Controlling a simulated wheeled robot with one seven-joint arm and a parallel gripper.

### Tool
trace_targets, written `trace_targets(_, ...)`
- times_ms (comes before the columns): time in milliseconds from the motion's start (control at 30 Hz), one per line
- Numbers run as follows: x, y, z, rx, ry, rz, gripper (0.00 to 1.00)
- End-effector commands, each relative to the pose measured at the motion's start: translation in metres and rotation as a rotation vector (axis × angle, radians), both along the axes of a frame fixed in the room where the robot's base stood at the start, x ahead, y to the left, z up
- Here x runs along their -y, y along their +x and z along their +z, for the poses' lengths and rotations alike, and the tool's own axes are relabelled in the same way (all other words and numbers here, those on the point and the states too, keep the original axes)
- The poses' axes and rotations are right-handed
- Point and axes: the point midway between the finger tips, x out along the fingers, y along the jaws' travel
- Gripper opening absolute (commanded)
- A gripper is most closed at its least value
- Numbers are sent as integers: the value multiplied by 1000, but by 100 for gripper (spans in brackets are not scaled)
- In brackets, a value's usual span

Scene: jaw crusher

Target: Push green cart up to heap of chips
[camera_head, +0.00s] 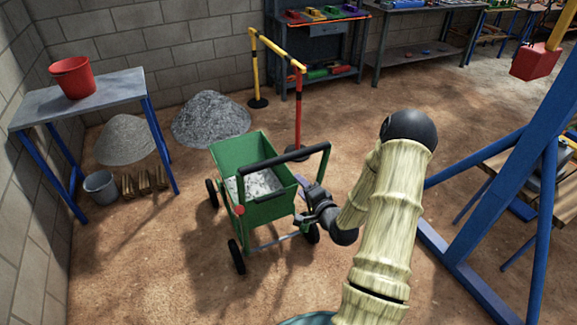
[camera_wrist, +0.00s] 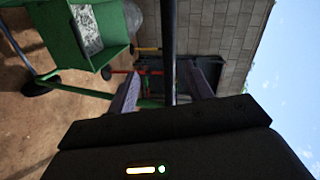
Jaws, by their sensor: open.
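The green cart (camera_head: 268,212) stands on its black wheels in the middle of the head view, with pale stones in its tray. Its black handle bar (camera_head: 284,159) is at the near right side of the tray. A coarse dark grey heap of chips (camera_head: 210,118) lies on the ground beyond the cart, against the back wall, apart from it. My gripper (camera_head: 303,200) is open beside the cart's right side, by the handle frame. In the wrist view, a dark bar (camera_wrist: 168,45) shows between my open fingers (camera_wrist: 164,75); contact cannot be told. The green tray (camera_wrist: 75,45) is at upper left.
A finer, paler heap (camera_head: 125,141) lies left of the dark one. A blue-legged table (camera_head: 110,88) with a red bucket (camera_head: 73,76) stands left. A grey bucket (camera_head: 100,186) is below. A yellow-red barrier (camera_head: 298,105) stands behind the cart. A blue frame (camera_head: 490,215) stands right.

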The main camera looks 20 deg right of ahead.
Motion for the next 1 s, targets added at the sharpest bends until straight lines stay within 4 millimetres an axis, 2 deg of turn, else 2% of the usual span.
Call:
trace_targets(33, 8, -3, -8, 44, 64, -26, 51)
trace_targets(200, 20, -8, -6, 136, 173, -65, 51)
trace_targets(567, 20, -6, -4, 140, 174, -64, 51)
trace_targets(767, 18, 13, -3, 142, 171, -62, 51)
trace_targets(1000, 17, 59, -4, 142, 170, -62, 51)
